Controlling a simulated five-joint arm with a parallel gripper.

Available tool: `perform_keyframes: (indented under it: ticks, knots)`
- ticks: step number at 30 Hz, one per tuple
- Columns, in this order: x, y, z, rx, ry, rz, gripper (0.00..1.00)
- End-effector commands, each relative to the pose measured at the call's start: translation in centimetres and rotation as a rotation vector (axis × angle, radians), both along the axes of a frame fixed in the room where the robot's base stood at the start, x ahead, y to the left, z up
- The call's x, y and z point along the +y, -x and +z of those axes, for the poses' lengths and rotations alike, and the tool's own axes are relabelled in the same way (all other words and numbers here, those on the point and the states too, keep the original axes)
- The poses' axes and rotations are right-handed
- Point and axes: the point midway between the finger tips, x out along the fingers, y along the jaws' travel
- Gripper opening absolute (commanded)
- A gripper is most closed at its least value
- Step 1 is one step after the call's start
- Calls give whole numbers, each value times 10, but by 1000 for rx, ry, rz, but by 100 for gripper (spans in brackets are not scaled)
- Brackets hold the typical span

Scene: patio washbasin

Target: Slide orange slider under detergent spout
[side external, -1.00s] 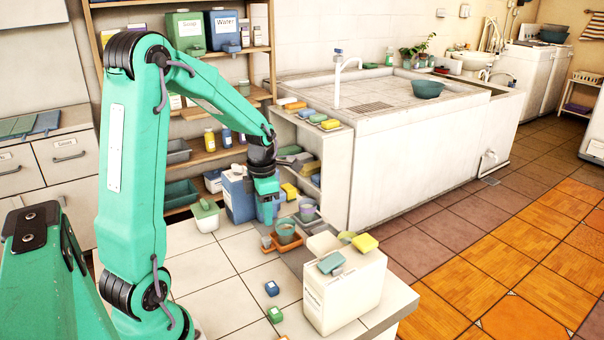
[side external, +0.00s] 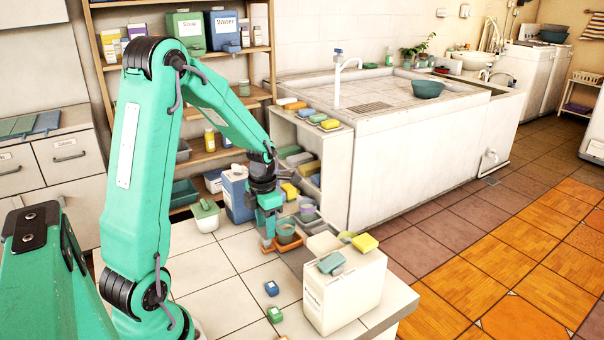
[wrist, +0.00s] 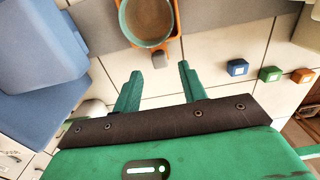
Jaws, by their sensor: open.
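The orange slider (side external: 291,247) lies on the tiled counter and carries a teal cup (side external: 286,231). In the wrist view the slider (wrist: 178,22) is at the top edge, partly cut off, with the cup (wrist: 147,18) standing in it. My gripper (side external: 267,240) is low over the counter at the slider's left end in the side view. In the wrist view my gripper (wrist: 158,70) is open and empty, its two fingers apart and pointing toward the slider, with a small gap between. I cannot make out the detergent spout.
A blue container (side external: 238,193) stands behind my gripper; a large blue body (wrist: 45,50) fills the wrist view's left. A white labelled box (side external: 343,290) stands at the front right. Small blue (side external: 271,288) and green (side external: 275,314) blocks lie on open counter.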

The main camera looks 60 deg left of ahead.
Motion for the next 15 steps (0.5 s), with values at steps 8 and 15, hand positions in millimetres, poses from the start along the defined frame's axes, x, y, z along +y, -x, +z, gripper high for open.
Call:
perform_keyframes:
  ticks: [8,15]
  knots:
    - [0,0,-29,1,1,-1,42]
    - [0,0,-36,0,0,-1,42]
